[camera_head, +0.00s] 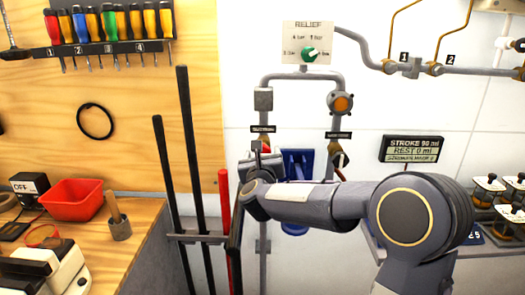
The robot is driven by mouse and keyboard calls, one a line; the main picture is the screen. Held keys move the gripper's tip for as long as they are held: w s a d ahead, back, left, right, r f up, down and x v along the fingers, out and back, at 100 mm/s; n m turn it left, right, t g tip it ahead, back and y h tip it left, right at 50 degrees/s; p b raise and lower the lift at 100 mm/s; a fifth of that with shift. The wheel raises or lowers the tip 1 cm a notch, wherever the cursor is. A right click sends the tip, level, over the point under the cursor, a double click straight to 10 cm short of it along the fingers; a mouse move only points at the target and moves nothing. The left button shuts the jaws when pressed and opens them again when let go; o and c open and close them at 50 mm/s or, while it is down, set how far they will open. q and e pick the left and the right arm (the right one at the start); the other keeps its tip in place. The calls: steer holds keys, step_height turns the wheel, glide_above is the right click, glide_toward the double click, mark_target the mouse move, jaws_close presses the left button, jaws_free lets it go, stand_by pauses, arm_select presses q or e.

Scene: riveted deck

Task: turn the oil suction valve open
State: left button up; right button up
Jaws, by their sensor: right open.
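My right arm comes in from the right across the pipework, and its open gripper (262,158) is at the left vertical pipe, just below a small dark label. Parts of a red-and-white handle show right around the gripper there, largely hidden by it. I cannot tell whether the fingers touch it. A second valve with a lever handle (341,159) sits under another dark label (338,135) on the right vertical pipe. Both labels are too small to read, so I cannot tell which valve is the oil suction one. My left gripper is not in view.
A RELIEF panel with a green knob (310,54) is above the pipes. A blue part (298,163) sits behind my arm. Dark bars (190,140) and a red bar (224,215) stand left. A red tray (74,199) is on the bench. A STROKE display (411,149) is right.

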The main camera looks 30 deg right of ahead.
steer(key=shift+w+d, duration=0.35)
steer(key=shift+w, duration=0.2)
steer(key=c, duration=1)
